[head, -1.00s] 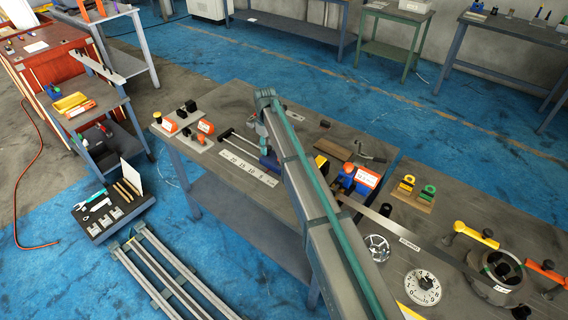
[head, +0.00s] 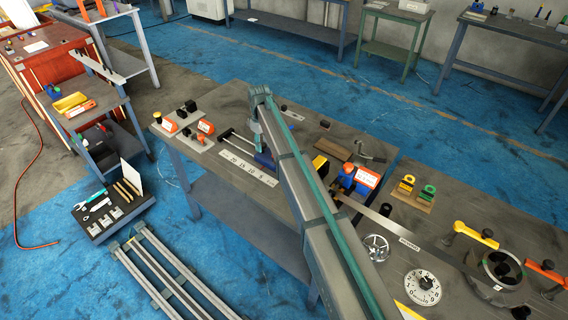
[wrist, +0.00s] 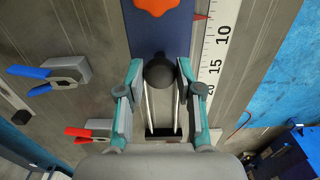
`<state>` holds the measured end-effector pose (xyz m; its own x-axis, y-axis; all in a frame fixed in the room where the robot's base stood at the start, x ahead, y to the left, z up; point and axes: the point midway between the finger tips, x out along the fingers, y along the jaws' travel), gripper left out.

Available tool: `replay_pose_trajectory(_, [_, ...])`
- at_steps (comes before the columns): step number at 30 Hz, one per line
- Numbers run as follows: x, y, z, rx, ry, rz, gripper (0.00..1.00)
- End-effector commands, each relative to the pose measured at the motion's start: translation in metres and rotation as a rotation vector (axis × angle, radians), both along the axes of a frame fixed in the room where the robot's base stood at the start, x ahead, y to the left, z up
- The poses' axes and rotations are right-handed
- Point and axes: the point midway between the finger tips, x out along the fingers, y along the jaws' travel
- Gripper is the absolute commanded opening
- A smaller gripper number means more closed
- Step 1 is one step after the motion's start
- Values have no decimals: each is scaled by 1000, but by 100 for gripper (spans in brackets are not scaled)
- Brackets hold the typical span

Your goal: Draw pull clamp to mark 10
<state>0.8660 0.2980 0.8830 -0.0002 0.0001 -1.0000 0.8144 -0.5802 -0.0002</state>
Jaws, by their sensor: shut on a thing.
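The pull clamp has a dark blue body (wrist: 160,28) with an orange knob (wrist: 155,5), two pale rods (wrist: 150,108) and a black ball knob (wrist: 159,70). My gripper (wrist: 159,76) is shut on the black ball knob, one finger on each side. A white scale (wrist: 215,50) with 10, 15 and 20 marked runs along the right. A red pointer (wrist: 200,17) touches its edge, just above the 10 in the wrist view.
A blue-handled clamp (wrist: 50,74) and a red-handled clamp (wrist: 90,133) stand left of the rods in the wrist view. A plate with orange and black parts (head: 182,132) stands at the bench's left end. A blue and orange device (head: 360,178) is right of my arm.

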Motion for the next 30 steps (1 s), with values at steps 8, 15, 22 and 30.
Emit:
replay_pose_trajectory(8, [6,7,1,0,-3,0,13])
replay_pose_trajectory(15, [10,12,1,0,-3,0,13])
replay_pose_trajectory(22, [13,17,1,0,-3,0,13])
replay_pose_trajectory(30, [14,19,1,0,-1,0,60])
